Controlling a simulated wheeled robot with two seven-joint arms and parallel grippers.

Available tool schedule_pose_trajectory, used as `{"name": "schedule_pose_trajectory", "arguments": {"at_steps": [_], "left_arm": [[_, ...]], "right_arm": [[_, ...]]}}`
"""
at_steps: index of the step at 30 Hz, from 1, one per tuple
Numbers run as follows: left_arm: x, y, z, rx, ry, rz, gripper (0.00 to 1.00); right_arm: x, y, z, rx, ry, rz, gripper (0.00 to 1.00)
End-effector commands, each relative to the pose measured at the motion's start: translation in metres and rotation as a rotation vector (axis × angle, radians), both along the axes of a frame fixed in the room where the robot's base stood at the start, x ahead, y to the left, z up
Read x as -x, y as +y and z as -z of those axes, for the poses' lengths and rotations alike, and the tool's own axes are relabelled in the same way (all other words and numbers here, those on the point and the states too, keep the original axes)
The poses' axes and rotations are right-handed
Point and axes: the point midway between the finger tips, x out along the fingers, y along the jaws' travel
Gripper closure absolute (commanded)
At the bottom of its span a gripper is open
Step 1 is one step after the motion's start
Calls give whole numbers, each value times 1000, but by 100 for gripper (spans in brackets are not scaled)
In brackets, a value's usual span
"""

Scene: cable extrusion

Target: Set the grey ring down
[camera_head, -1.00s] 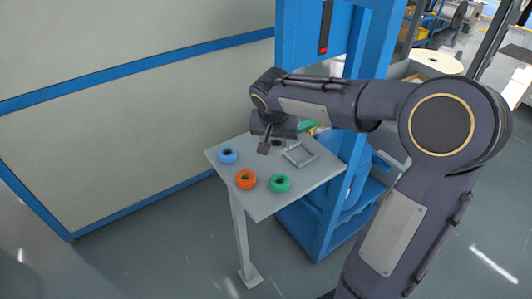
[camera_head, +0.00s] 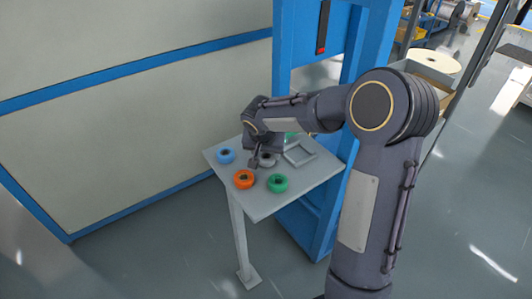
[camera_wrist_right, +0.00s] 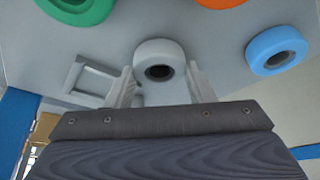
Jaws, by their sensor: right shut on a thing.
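The grey ring (camera_head: 268,160) is at my right gripper (camera_head: 260,162), over the middle of the small grey table (camera_head: 262,206). In the right wrist view the pale grey ring (camera_wrist_right: 160,52) sits between the two fingers of my right gripper (camera_wrist_right: 160,72), its dark hole facing the camera. The gripper is shut on it. The ring is low over the tabletop; I cannot tell whether it touches. In the head view the wrist partly hides it. My left gripper is not in view.
A blue ring (camera_head: 226,156), an orange ring (camera_head: 244,179) and a green ring (camera_head: 278,183) lie on the table around the gripper. A grey square frame (camera_head: 300,153) lies to the right. A blue machine column (camera_head: 355,80) stands behind. The table's front corner is clear.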

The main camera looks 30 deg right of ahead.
Motion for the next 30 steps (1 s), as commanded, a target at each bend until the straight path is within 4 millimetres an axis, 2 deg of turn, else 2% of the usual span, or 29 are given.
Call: {"name": "schedule_pose_trajectory", "arguments": {"at_steps": [3, 4, 9, 16, 20, 23, 30], "left_arm": [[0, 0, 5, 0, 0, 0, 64], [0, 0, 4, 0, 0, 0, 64], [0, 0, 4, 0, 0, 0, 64], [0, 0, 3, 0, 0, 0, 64], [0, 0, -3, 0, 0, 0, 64], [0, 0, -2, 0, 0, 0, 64], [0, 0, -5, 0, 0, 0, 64]], "right_arm": [[0, 0, 4, 0, 0, 0, 74], [0, 0, 3, 0, 0, 0, 49], [0, 0, 3, 0, 0, 0, 30], [0, 0, 2, 0, 0, 0, 30], [0, 0, -4, 1, -1, 0, 30], [4, 4, -17, 0, -5, 0, 30], [19, 17, -66, -1, -6, -1, 30]]}}
